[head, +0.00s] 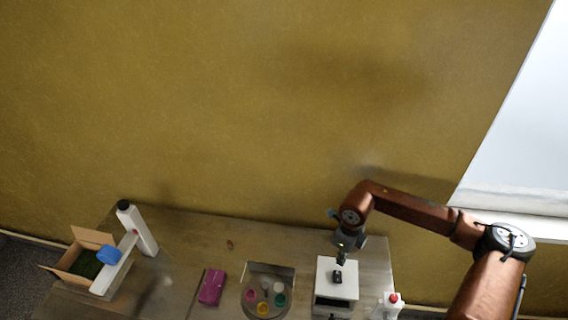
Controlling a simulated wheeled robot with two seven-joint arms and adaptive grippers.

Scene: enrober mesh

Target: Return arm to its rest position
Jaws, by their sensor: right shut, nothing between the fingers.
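My right arm (415,208) comes in from the right edge and reaches over the back right of the table. Its gripper (342,256) points down above the back of a white box-shaped device (337,279). The gripper is small and dark here; it is shut with nothing held. A small black item (337,277) sits on top of the white device, just below the fingers in the picture. I cannot tell the height gap between them. My left gripper is not in view.
The wooden table (200,245) stands against a yellow wall. On it are a tray (287,271) with several coloured round pieces, a magenta block (212,287), a white bottle with a red cap (389,304), a white upright device (143,230) and an open cardboard box (62,272).

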